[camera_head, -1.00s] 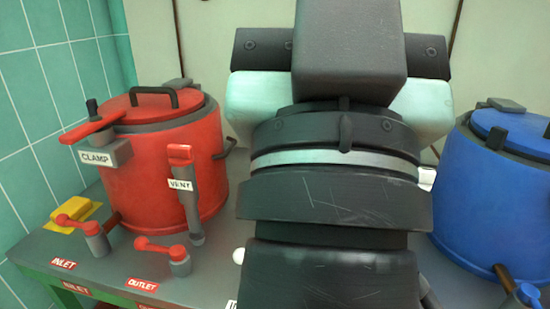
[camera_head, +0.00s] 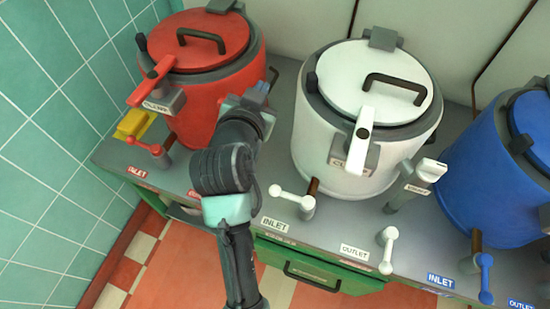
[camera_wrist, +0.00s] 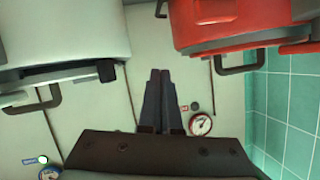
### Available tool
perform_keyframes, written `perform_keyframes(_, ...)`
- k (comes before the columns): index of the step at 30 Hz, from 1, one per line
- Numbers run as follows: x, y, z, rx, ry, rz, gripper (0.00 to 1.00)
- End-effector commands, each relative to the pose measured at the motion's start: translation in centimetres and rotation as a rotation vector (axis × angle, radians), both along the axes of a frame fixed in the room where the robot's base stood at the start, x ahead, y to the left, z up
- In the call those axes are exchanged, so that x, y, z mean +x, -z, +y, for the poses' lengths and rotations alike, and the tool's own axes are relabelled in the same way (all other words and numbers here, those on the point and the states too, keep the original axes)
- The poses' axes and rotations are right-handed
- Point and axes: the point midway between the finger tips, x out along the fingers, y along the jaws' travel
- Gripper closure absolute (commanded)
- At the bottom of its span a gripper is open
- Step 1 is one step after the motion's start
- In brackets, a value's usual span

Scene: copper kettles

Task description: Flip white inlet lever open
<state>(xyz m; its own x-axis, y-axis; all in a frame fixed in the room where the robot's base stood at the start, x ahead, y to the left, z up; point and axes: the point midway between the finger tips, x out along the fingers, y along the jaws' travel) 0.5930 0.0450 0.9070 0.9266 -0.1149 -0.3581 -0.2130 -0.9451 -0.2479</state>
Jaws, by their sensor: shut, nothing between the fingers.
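The white inlet lever (camera_head: 290,197) is at the front left of the white kettle (camera_head: 312,145), behind the white INLET label (camera_head: 275,225). Its arm points left from its stubby valve post. My gripper (camera_wrist: 159,72) is shut and empty in the wrist view, its dark fingers together against the pale wall. In the head view my arm reaches up from the bottom between the red and white kettles, left of the lever and apart from it. The fingertips are hard to make out there. The wrist view does not show the lever.
The red kettle (camera_head: 200,100) stands close to my arm on the left. A white outlet lever (camera_head: 387,250) points toward the front edge, right of the inlet lever. The blue kettle (camera_head: 500,180) is at the right. A wall gauge (camera_wrist: 200,124) shows in the wrist view.

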Motion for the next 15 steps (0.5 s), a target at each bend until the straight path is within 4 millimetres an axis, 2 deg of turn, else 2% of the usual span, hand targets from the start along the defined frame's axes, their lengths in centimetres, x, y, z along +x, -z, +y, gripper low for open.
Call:
perform_keyframes(3, -1.9, 3.0, 0.1, -0.002, 0.046, 0.156, 1.00)
perform_keyframes(9, -6.3, 8.3, -0.7, -0.029, 0.138, 0.361, 1.00)
perform_keyframes(15, -9.7, 11.2, -1.7, -0.061, 0.206, 0.473, 1.00)
